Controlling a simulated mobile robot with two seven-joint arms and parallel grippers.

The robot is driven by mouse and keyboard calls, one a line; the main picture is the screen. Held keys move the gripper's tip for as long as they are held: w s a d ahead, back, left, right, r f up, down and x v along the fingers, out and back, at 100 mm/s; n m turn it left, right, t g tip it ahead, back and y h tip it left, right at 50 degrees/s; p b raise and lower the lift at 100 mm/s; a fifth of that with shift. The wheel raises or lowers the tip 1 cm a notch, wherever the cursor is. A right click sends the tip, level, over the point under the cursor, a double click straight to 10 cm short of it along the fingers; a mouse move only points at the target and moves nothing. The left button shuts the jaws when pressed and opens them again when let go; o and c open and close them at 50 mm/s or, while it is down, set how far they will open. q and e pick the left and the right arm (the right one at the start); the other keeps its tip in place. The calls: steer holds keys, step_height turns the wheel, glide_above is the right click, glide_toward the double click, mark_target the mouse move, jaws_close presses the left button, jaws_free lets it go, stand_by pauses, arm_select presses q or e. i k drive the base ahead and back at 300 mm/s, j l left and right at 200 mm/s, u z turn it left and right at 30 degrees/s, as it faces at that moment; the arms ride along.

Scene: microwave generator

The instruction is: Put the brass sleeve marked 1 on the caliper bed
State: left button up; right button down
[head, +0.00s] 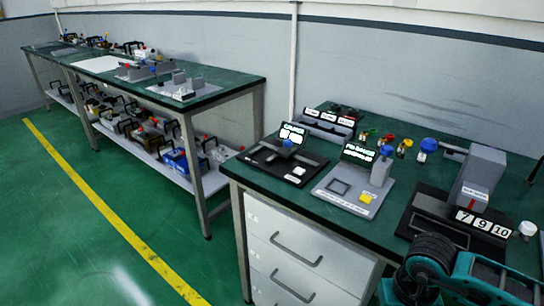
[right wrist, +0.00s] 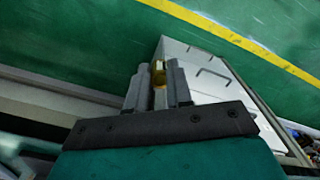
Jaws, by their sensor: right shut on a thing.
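In the right wrist view my right gripper (right wrist: 157,80) is shut on a small brass-coloured piece (right wrist: 158,68), which shows between the grey fingertips. No number can be read on it. In the head view, a black gauge stand with a lit display (head: 280,160) sits at the near left of the right bench. It looks like the caliper bed, but its label is too small to read. Nothing brass-coloured shows on it. My right arm is at the bottom right of the head view, and its gripper is not visible there. My left gripper is in neither view.
A grey display plate (head: 352,188) with a yellow button stands beside the black stand. A grey press on a dark base (head: 428,215) is to the right, with tiles 7, 9, 10. Small coloured parts stand behind. White drawers (head: 300,255) are below the bench (head: 312,172).

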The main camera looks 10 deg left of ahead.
mark_target(264, 155)
steer(key=i+j, duration=0.15)
steer(key=j, duration=0.2)
steer(key=i+j, duration=0.2)
steer(key=j, duration=0.2)
steer(key=i+j, duration=0.15)
steer(key=j, duration=0.2)
steer(key=i+j, duration=0.15)
steer(key=j, duration=0.25)
